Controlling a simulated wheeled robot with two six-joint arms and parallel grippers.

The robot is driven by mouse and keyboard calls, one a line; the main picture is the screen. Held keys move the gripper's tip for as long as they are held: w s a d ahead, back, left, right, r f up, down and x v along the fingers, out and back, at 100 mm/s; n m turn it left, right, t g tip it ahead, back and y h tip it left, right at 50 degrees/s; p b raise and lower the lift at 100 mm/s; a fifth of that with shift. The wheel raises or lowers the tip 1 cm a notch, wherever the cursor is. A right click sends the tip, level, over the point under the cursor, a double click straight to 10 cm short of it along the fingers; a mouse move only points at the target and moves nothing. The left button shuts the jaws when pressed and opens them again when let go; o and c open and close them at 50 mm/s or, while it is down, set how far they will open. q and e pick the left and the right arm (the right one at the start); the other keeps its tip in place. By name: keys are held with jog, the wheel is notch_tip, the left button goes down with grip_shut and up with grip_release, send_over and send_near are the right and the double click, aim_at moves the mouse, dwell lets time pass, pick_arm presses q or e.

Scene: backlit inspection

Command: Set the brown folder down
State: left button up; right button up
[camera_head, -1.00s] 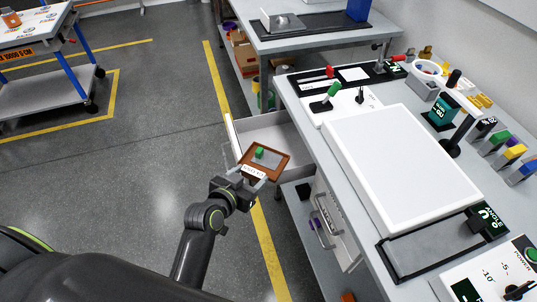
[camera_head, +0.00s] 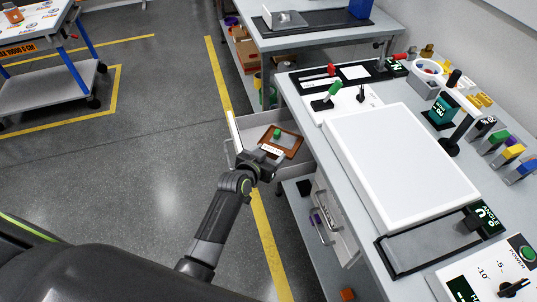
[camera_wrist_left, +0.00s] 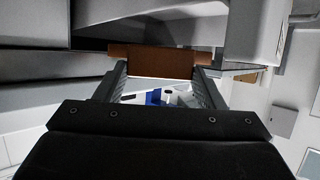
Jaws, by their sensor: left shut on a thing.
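The brown folder (camera_head: 291,139) is a flat brown piece with a grey middle, a small green piece on it and a white label at its near edge. My left gripper (camera_head: 267,157) is shut on its near edge. The folder is at the open drawer (camera_head: 302,158); I cannot tell whether it touches the drawer floor. In the left wrist view the folder (camera_wrist_left: 152,62) shows as a brown strip between the two fingertips. My right gripper is not in view.
The bench with a white light panel (camera_head: 395,165) stands right of the drawer. A second table (camera_head: 275,38) is behind. Open floor with yellow lines lies left.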

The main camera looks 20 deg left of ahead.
pick_arm(q)
jog(key=shift+f, duration=0.2)
jog(key=shift+f+b, duration=0.45)
jog(key=shift+f, duration=0.05)
jog(key=shift+f, duration=0.1)
jog(key=o, duration=1)
jog(key=shift+r+p, duration=0.3)
jog(key=shift+r, duration=0.1)
jog(key=v, duration=1.2)
jog(key=shift+r, duration=0.3)
